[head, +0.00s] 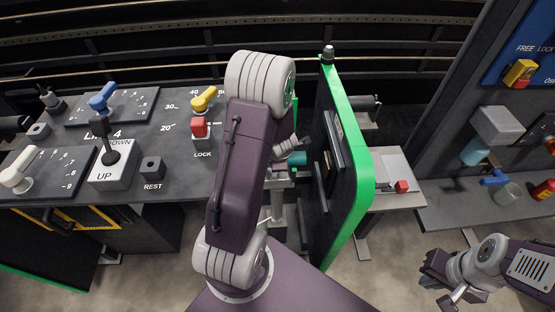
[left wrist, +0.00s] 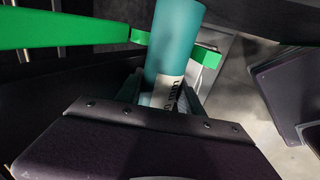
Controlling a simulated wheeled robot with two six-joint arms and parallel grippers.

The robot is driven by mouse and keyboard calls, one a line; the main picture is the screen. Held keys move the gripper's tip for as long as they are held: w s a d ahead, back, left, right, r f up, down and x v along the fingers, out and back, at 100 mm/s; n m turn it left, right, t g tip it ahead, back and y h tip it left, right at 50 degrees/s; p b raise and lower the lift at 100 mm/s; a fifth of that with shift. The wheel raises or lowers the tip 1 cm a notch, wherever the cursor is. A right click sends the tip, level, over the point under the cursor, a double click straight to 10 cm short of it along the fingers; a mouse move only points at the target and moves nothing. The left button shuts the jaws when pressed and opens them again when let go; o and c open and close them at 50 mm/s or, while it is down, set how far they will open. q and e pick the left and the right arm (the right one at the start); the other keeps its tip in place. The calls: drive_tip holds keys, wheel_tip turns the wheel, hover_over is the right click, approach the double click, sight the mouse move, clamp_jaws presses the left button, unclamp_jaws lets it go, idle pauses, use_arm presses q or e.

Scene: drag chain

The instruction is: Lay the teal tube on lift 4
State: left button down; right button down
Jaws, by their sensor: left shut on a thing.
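The teal tube (head: 298,160) shows as a small teal end beside my left arm in the head view. In the left wrist view the tube (left wrist: 172,45) points away from the camera, with a white lettered label near the jaws. My left gripper (left wrist: 165,98) is shut on it. The rest of the tube is hidden by my arm in the head view. A label reading "Lift 4" (head: 102,135) is on the grey console, above a black lever (head: 108,140) on an UP/DOWN block. I cannot make out the lift's bed. My right gripper (head: 441,284) is low at the right, away from the tube; its jaw gap is unclear.
A green-edged upright panel (head: 359,150) stands just right of my left arm. A glass cup (head: 508,194) and a red can (head: 543,189) stand on the right shelf.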

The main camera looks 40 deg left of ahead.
use_arm(q)
drive_tip(key=c, duration=0.7)
unclamp_jaws()
drive_tip(key=shift+r, duration=0.1)
drive_tip(key=shift+o, duration=0.2)
drive_tip(key=shift+w+a+r, duration=0.1)
drive_tip(key=p+v, duration=0.5)
drive_tip(key=v, duration=0.4)
